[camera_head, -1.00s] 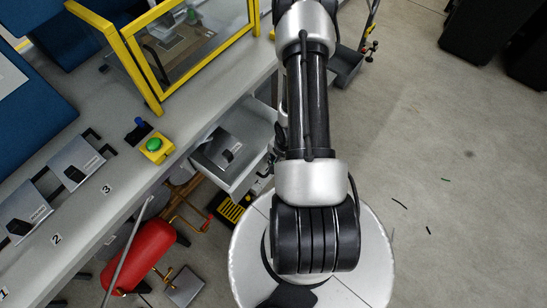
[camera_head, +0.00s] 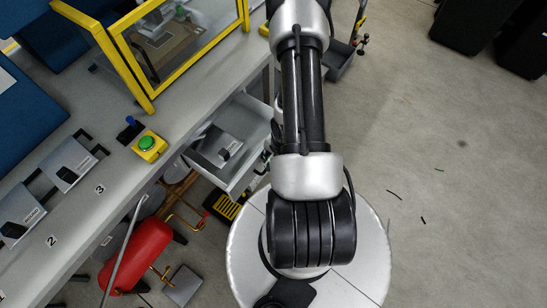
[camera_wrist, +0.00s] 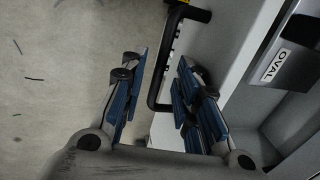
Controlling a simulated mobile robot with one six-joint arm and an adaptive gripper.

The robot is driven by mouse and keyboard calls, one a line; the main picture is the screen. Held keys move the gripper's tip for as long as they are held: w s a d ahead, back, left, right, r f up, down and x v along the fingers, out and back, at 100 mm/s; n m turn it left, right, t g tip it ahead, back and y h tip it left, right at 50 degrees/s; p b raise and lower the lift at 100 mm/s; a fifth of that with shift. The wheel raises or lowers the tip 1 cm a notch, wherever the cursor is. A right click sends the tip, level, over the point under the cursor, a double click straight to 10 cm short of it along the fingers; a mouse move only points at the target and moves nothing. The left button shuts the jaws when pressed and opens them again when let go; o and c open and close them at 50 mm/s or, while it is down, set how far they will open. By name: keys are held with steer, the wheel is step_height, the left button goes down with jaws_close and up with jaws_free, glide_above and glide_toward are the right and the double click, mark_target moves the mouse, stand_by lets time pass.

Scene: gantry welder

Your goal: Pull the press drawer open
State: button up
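The press drawer (camera_head: 248,172) is a light grey tray under the bench. It stands partly open and holds a box with a black picture (camera_head: 222,147). In the wrist view the drawer wall (camera_wrist: 222,45) is at right, with the box labelled OVAL (camera_wrist: 281,66) inside. A black bar handle (camera_wrist: 157,80) stands off the drawer front. My gripper (camera_wrist: 163,62) has its blue-padded fingers apart, one on each side of the handle. I see gaps beside the bar, so it does not look clamped. In the head view my arm hides the gripper.
The bench (camera_head: 120,211) runs along the left with a green button (camera_head: 148,144) and numbered boxes. A yellow-framed guard (camera_head: 131,66) stands on it. A red cylinder (camera_head: 136,257) lies below. The floor (camera_head: 450,220) at right is mostly clear. Black cabinets (camera_head: 478,24) stand at top right.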

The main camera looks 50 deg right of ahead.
step_height(320, 180, up, 12)
steer(key=s, duration=0.2)
stand_by(0.6)
steer(key=shift+d+f, duration=0.1)
stand_by(0.4)
steer(key=w+a+r+n+h+b, duration=0.1)
steer(key=w+r+n+h, duration=0.2)
steer(key=r, duration=0.7)
steer(key=w+a+r+n+h, duration=0.1)
steer(key=w+a+r+n, duration=0.2)
steer(key=r, duration=0.6)
steer(key=s+a+r+n+t+y, duration=0.1)
steer(key=s+a+r+n+y, duration=0.1)
steer(key=a+r+n, duration=0.3)
steer(key=s+a+r+n+t+y+b, duration=0.1)
steer(key=s+a+r+n, duration=0.4)
steer(key=a, duration=0.8)
step_height(320, 180, up, 3)
steer(key=shift+f+n+y, duration=0.15)
steer(key=shift+n+y, duration=0.25)
steer(key=shift+n, duration=0.1)
steer(key=shift+d, duration=0.15)
